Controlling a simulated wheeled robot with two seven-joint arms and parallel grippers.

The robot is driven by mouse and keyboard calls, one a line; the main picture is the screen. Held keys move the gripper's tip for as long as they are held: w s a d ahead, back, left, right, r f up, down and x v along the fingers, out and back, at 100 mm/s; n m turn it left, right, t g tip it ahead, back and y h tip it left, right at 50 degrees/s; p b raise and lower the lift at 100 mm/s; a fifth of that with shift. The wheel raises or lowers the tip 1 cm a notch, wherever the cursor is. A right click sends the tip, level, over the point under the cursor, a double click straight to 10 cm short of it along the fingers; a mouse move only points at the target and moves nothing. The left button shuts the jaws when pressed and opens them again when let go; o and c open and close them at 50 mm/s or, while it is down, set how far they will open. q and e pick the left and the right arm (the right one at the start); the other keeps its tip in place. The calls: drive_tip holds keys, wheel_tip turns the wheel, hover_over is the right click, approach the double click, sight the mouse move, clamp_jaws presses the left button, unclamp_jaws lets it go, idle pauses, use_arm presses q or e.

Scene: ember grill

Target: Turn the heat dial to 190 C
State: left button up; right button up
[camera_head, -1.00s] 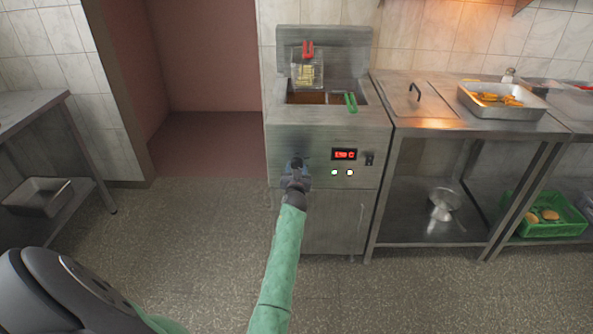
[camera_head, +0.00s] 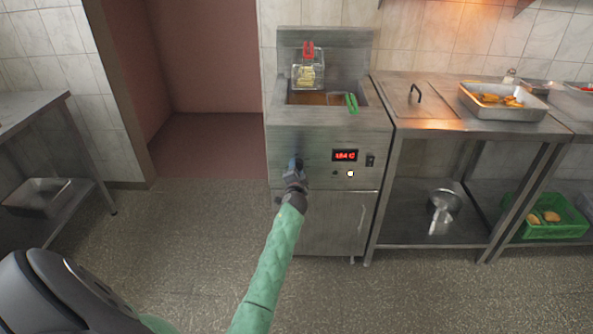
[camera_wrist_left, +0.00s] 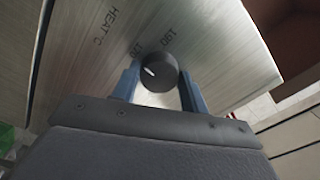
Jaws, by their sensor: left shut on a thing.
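The heat dial (camera_wrist_left: 160,72) is a dark round knob on the fryer's metal front panel (camera_wrist_left: 92,65). In the left wrist view its white pointer line lies on its left side. Printed "HEAT °C" and "190" show on the panel, with another number partly hidden by a finger. My left gripper (camera_head: 296,164) is shut on the dial, its blue fingers on both sides of it. In the head view the gripper hides the dial. A red display (camera_head: 345,155) right of it seems to read about 184, blurred. My right gripper is not in view.
The fryer (camera_head: 325,215) has a raised basket of fries (camera_head: 307,75) and a green-handled basket (camera_head: 351,102). Right of the display is a black switch (camera_head: 370,160). A steel counter (camera_head: 445,121) with a food tray (camera_head: 500,113) stands to the right. The floor in front is clear.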

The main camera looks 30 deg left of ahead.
use_arm(q)
drive_tip(key=m+p, duration=0.2)
drive_tip(key=m, duration=0.7)
drive_tip(key=shift+m+p, duration=0.3)
drive_tip(key=shift+p, duration=0.1)
drive_tip(key=shift+m+p, duration=0.4)
drive_tip(key=shift+m, duration=0.4)
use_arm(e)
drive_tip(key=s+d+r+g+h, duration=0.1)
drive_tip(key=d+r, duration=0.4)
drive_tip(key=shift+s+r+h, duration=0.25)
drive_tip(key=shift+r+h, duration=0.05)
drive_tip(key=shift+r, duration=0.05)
use_arm(q)
drive_tip(key=shift+m, duration=0.3)
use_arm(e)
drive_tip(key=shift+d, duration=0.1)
use_arm(q)
drive_tip(key=o, duration=1)
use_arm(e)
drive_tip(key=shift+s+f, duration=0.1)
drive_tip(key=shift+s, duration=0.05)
